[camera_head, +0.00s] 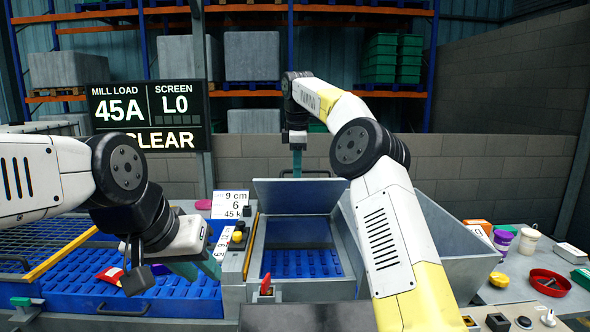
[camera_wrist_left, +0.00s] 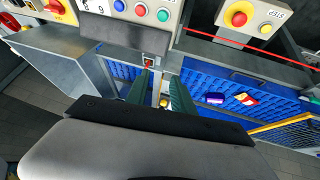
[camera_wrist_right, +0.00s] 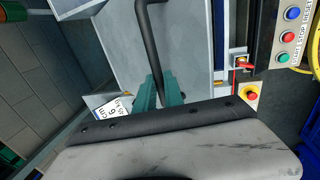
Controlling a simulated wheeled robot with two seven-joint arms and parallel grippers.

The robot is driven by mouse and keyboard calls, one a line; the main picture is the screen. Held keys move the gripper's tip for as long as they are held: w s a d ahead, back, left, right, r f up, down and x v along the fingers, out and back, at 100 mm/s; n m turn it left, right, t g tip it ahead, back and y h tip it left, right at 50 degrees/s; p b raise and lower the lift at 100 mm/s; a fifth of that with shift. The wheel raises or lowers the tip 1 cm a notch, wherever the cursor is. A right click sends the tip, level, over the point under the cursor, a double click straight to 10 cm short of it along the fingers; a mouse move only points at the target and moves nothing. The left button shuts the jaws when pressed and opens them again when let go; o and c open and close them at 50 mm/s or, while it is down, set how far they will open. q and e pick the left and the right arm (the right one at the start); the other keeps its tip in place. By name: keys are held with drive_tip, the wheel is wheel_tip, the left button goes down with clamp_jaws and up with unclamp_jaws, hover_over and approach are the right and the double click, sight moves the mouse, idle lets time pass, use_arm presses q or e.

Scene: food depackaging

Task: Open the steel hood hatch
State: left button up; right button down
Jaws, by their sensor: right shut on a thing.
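The steel hood hatch (camera_head: 300,203) is a grey plate tilted up at the back of the hood, with the blue ribbed inside (camera_head: 300,262) showing below it. My right gripper (camera_head: 297,165) is at its upper edge. In the right wrist view its green fingers (camera_wrist_right: 158,92) are shut on the hatch's dark bar handle (camera_wrist_right: 150,45), and the steel plate (camera_wrist_right: 190,40) lies beyond. My left gripper (camera_head: 203,268) hangs left of the hood, over the blue belt side. Its fingers (camera_wrist_left: 160,88) are apart with nothing between them in the left wrist view.
A red-handled lever (camera_head: 265,286) sits at the hood's front left. A control panel (camera_wrist_left: 140,12) with buttons and an emergency stop (camera_wrist_left: 238,16) is near my left gripper. A grey hopper (camera_head: 440,235) and a side table (camera_head: 512,270) with tubs are at right. A blue ribbed belt (camera_head: 170,295) lies left.

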use_arm(q)
drive_tip(key=shift+c, duration=0.4)
drive_tip(key=c, duration=0.4)
drive_tip(key=shift+w+a+f+m, duration=0.1)
drive_tip(key=shift+w+f+m, duration=0.1)
drive_tip(key=shift+m, duration=0.3)
clamp_jaws()
drive_tip(key=m+t+y, duration=0.2)
drive_tip(key=m+t, duration=0.5)
drive_tip(key=m, duration=2.7)
approach(302, 188)
drive_tip(key=shift+x, duration=1.4)
